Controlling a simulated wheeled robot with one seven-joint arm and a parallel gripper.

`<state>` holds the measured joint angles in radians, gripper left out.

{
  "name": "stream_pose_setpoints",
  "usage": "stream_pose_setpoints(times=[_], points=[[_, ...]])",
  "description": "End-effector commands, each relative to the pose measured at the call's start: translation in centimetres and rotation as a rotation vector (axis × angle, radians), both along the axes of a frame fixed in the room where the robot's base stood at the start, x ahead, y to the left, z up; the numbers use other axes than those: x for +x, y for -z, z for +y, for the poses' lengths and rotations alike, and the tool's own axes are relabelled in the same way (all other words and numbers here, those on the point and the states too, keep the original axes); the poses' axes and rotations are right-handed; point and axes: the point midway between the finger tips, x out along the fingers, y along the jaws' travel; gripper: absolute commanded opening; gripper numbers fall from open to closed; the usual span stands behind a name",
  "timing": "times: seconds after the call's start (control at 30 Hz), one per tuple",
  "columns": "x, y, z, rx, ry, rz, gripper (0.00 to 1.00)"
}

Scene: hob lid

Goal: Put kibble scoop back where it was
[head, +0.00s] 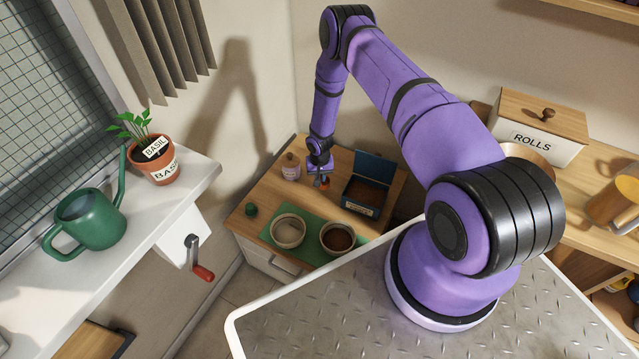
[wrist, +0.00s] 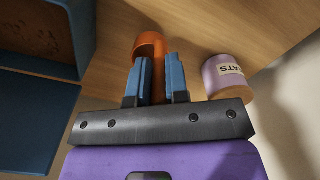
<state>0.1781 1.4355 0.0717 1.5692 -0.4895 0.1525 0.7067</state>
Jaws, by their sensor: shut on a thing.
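My gripper (head: 321,172) is low over the wooden cabinet top at the back; its blue fingers show in the wrist view (wrist: 160,82). It is shut on the orange kibble scoop (wrist: 149,44), whose handle lies between the fingers with the round cup beyond them. In the head view the scoop (head: 324,183) is a small orange patch under the gripper. I cannot tell whether it touches the wood. The blue kibble bin (head: 363,209), lid raised and brown kibble inside, stands just right of the gripper; it fills the left of the wrist view (wrist: 88,25).
A pink jar (head: 290,167) stands close left of the gripper; its label partly reads "ATS" in the wrist view (wrist: 224,78). Two bowls, one pale (head: 288,232) and one with brown contents (head: 337,238), sit on a green mat (head: 312,229) in front. A small green object (head: 251,209) is at left.

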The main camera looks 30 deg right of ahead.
Motion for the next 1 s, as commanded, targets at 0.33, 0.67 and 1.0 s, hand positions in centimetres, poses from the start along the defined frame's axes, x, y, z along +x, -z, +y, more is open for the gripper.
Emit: stream_pose_setpoints(times=[0.33, 0.67, 1.0], points=[[-0.1, 3.9, 0.0, 0.0, 0.0, 0.001, 0.0], [0.0, 4.1, 0.0, 0.0, 0.0, 0.001, 0.0], [0.0, 4.3, 0.0, 0.0, 0.0, 0.001, 0.41]])
